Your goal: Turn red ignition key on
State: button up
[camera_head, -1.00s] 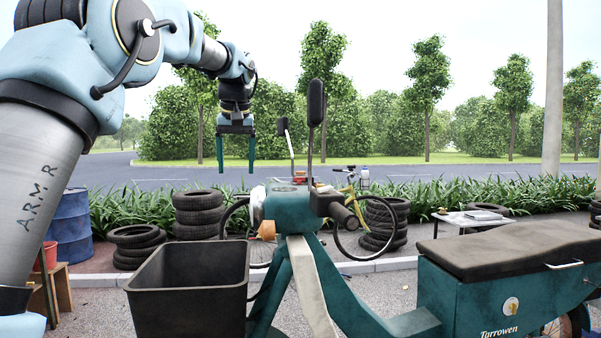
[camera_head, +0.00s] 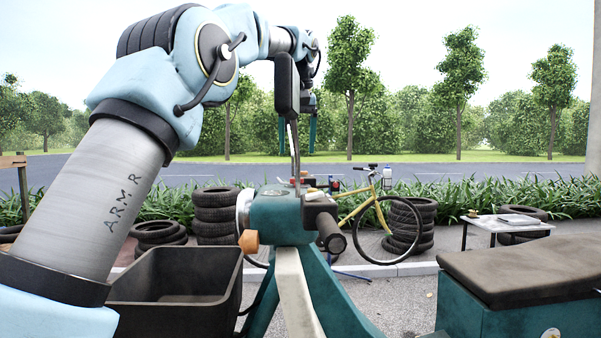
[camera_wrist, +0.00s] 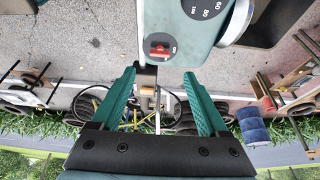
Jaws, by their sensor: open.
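The red ignition key (camera_wrist: 160,50) sits on a dark round switch on the pale teal console of the scooter, at the top middle of the wrist view. The console (camera_head: 284,214) also shows in the head view, where I cannot make out the key for sure. My gripper (camera_wrist: 160,86) is open and empty, its two teal fingers pointing toward the console, with the key beyond and roughly midway between the tips. In the head view my gripper (camera_head: 297,140) hangs fingers down behind a mirror and its stalk, above and apart from the console.
A dial with numbers (camera_wrist: 205,12) lies beside the key. The black mirror (camera_head: 287,85) rises from the handlebar near my arm. A black bin (camera_head: 175,300) stands at lower left, and the seat (camera_head: 530,268) at right. Tyres and a yellow bicycle (camera_head: 375,215) stand behind.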

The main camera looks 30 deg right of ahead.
jog(key=p+x, duration=0.1)
jog(key=x, duration=0.7)
jog(key=shift+f, duration=0.2)
grip_shut()
